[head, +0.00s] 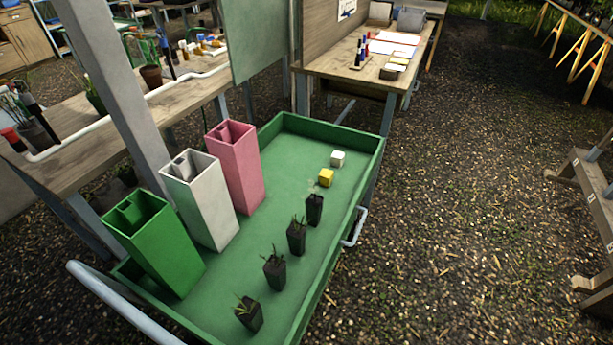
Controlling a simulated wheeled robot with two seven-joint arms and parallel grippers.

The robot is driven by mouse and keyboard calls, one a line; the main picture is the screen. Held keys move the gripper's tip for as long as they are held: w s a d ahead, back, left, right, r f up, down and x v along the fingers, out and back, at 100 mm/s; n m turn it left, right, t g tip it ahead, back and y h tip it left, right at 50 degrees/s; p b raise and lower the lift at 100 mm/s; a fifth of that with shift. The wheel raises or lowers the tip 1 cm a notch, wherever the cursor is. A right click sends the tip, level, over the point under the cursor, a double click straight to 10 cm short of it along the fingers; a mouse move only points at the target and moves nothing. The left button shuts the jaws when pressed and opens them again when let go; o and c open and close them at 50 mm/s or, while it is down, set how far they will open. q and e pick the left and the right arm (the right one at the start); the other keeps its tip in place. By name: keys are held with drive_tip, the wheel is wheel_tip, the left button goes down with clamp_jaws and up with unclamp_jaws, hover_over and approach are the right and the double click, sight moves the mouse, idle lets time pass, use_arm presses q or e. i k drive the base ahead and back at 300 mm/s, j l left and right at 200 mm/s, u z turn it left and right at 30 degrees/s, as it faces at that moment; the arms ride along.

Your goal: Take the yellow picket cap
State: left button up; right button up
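A small yellow cap (326,178), block-shaped, sits on the green tray (262,270) towards its far right part. A similar white cap (337,158) sits just behind it, a small gap apart. The nearest dark plant pot stands in front of the yellow cap, to its lower left. Neither of my grippers shows in the head view.
Three tall open boxes, green (168,255), white (205,205) and pink (240,170), stand along the tray's left side. Several dark seedling pots (275,272) stand in a row on the right. A grey post (125,95) rises at the left. The tray has raised walls.

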sight(326, 176)
drive_tip(key=i+l+u, duration=0.15)
drive_tip(key=l+u, duration=0.25)
drive_tip(key=l, duration=0.25)
drive_tip(key=l+u, duration=0.45)
drive_tip(key=l, duration=0.15)
drive_tip(key=l+u, duration=0.4)
drive_tip(key=l, duration=0.3)
drive_tip(key=i+l+u, duration=0.25)
drive_tip(key=l+u, duration=0.2)
drive_tip(key=l, duration=0.3)
drive_tip(key=i+l+u, duration=0.1)
drive_tip(key=l+u, duration=0.35)
drive_tip(key=l, duration=0.35)
drive_tip(key=l+u, duration=0.45)
drive_tip(key=l, duration=0.4)
